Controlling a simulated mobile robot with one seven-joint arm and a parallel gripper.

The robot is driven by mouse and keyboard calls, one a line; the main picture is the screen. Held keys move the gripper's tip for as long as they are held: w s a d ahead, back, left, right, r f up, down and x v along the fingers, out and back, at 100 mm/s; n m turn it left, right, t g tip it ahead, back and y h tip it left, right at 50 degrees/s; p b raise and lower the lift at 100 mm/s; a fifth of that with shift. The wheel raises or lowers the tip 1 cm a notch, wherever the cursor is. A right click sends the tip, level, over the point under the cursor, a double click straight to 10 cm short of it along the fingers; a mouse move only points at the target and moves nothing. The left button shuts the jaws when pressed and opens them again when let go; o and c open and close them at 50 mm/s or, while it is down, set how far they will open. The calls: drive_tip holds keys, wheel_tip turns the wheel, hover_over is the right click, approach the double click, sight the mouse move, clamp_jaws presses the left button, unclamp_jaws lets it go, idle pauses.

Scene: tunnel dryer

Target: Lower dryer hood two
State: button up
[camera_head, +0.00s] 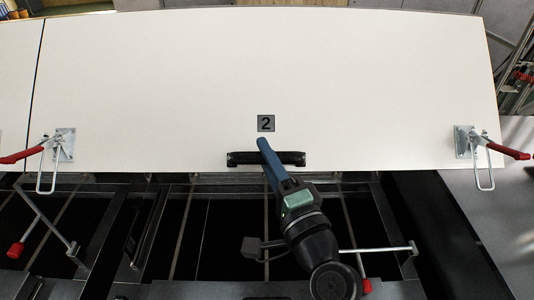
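Dryer hood two (160,90) is a large white panel across the upper part of the view, with a grey plate (266,123) marked "2". A black bar handle (240,158) sits at its lower edge, below the plate. My gripper (262,142) reaches up from below, and its blue fingers overlap the middle of the handle. The fingers look close together, but the view does not show whether they grip the handle. Red-handled toggle clamps sit at the hood's lower left (62,146) and lower right (466,142) corners.
Below the hood lies a dark framed bed with metal bars. Red-ended rods stand at the lower left (40,222) and lower right (385,249). Another white panel (15,80) adjoins at left, past a thin dark gap. Grey floor (505,210) shows at right.

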clamp_jaws()
idle(1.4)
